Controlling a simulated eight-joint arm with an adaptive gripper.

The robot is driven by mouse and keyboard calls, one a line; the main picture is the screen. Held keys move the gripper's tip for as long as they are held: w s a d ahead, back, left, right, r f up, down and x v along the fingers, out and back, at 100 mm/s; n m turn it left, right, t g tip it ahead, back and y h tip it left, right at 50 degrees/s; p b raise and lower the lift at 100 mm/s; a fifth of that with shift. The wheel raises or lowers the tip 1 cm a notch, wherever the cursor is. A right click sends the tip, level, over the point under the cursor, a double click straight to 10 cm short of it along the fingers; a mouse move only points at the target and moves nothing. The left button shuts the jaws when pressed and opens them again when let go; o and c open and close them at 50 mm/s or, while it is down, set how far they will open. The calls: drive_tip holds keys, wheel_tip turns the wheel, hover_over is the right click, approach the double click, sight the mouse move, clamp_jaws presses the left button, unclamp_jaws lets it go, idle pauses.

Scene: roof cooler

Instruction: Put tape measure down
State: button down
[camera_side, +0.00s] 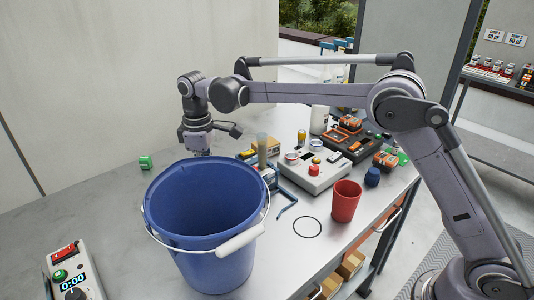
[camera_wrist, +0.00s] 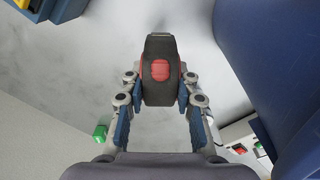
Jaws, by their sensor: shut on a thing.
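The tape measure (camera_wrist: 158,90) is black with a red patch in the wrist view. It sits between the two fingers of my gripper (camera_wrist: 160,82), which is shut on it. In the side view my gripper (camera_side: 197,150) points down behind the blue bucket's far rim. The bucket hides the fingertips and the tape measure there. The grey worktop (camera_wrist: 95,60) shows beyond the tape measure in the wrist view. I cannot tell whether the tape measure touches it.
The blue bucket (camera_side: 182,254) stands close by and fills the right of the wrist view (camera_wrist: 262,60). A small green block (camera_side: 146,162) lies left of my gripper. A red cup (camera_side: 345,202) and a control box (camera_side: 315,172) stand to the right. A timer box (camera_side: 75,275) is front left.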

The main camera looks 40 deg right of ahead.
drive_tip(key=a+f, duration=0.1)
drive_tip(key=a, duration=0.1)
drive_tip(key=a+f, duration=0.1)
drive_tip(key=a, duration=0.1)
drive_tip(key=w+a+f, duration=0.1)
drive_tip(key=shift+a+f, duration=0.25)
drive_tip(key=shift+a, duration=0.15)
drive_tip(key=shift+f, duration=2)
drive_tip(key=shift+f, duration=0.15)
drive_tip(key=c, duration=1)
unclamp_jaws()
